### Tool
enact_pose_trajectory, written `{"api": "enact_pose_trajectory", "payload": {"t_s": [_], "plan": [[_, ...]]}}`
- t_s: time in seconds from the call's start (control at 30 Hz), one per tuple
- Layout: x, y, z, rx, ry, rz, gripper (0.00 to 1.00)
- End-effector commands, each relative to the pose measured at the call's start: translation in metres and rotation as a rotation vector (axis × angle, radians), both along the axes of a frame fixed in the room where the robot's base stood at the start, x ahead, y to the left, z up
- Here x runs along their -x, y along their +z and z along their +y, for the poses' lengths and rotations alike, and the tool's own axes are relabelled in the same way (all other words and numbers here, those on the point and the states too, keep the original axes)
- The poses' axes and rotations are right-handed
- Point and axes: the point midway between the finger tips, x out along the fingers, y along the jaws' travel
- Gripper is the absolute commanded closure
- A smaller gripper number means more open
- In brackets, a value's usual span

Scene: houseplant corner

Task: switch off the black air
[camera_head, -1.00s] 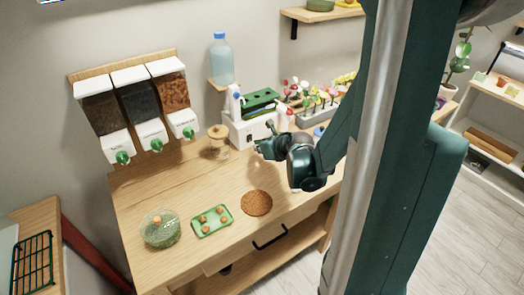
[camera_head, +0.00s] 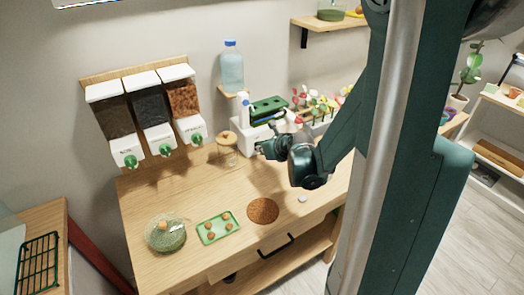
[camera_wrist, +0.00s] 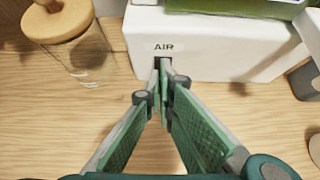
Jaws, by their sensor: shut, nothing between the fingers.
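The white box (camera_head: 247,139) stands at the back of the wooden table. In the wrist view its front face (camera_wrist: 215,62) carries the label AIR (camera_wrist: 164,47). A small black switch (camera_wrist: 166,63) sits just under the label, partly hidden by my fingertips. My gripper (camera_wrist: 163,75) is shut and empty, its fingertips right at the switch. I cannot tell whether they touch it or which way the switch is set. In the head view my gripper (camera_head: 262,148) reaches the box from the front right.
A glass jar with a wooden lid (camera_wrist: 60,22) stands close left of the box. A green tray (camera_head: 218,228), a brown round mat (camera_head: 263,210) and a glass bowl (camera_head: 165,236) lie nearer the front. Dispensers (camera_head: 160,138) hang on the wall at left.

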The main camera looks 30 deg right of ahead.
Motion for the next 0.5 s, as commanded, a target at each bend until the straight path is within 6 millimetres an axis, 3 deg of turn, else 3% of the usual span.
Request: {"api": "enact_pose_trajectory", "payload": {"t_s": [0.5], "plan": [[0.001,0.010,0.000,0.000,0.000,0.000,1.00]]}}
